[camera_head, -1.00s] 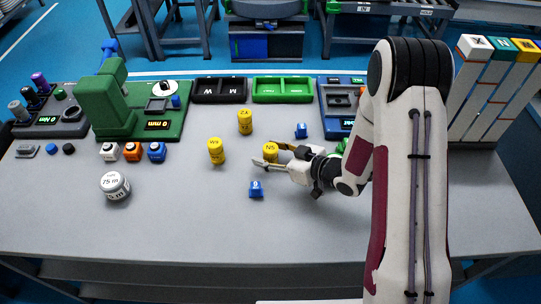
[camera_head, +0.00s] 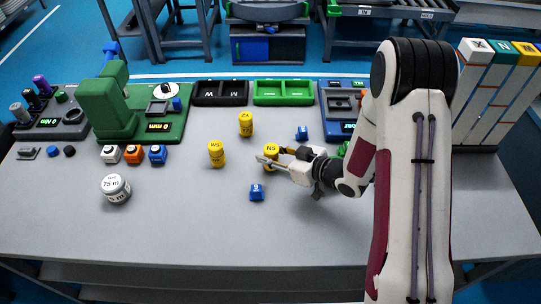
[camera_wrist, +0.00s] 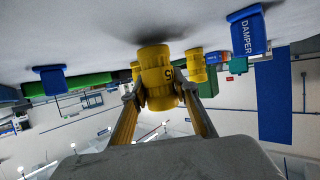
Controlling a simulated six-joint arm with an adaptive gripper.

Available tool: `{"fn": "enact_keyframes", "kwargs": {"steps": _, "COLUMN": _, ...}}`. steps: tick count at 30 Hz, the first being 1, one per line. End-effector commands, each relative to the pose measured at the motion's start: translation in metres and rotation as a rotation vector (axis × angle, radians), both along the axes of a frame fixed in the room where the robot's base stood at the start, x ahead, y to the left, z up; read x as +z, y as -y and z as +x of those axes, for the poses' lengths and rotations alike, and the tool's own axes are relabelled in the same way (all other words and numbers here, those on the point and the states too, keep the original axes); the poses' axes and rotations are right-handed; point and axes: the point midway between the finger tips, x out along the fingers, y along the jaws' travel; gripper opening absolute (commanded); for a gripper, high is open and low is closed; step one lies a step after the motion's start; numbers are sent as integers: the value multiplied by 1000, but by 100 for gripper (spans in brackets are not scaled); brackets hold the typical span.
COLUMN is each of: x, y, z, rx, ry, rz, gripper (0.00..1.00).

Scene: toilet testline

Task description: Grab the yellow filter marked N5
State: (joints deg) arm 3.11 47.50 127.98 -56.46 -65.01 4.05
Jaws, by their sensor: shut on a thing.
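The yellow filter marked N5 (camera_head: 271,149) stands near the middle of the grey table in the head view. In the wrist view, which shows the table at the top, the filter (camera_wrist: 157,75) is upright against the table, its marking partly turned to the right. My gripper (camera_head: 272,157) reaches in from the right, with one finger on each side of the filter. In the wrist view my gripper (camera_wrist: 160,95) is shut on it, both fingertips at its sides. I cannot tell any gap beneath the filter.
Two other yellow filters stand close by, one to the left (camera_head: 216,154) and one behind (camera_head: 246,124). A blue block (camera_head: 257,193) lies in front and another (camera_head: 302,133) behind. A white round weight (camera_head: 115,188) stands at left. The front table is clear.

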Motion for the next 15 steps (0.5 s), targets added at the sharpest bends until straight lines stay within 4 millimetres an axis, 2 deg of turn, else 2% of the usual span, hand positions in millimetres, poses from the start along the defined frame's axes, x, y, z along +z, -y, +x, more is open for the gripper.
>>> {"fn": "enact_keyframes", "kwargs": {"steps": 15, "x": 53, "y": 0, "z": 0, "rx": 2, "ry": 4, "rz": 0, "gripper": 6}}
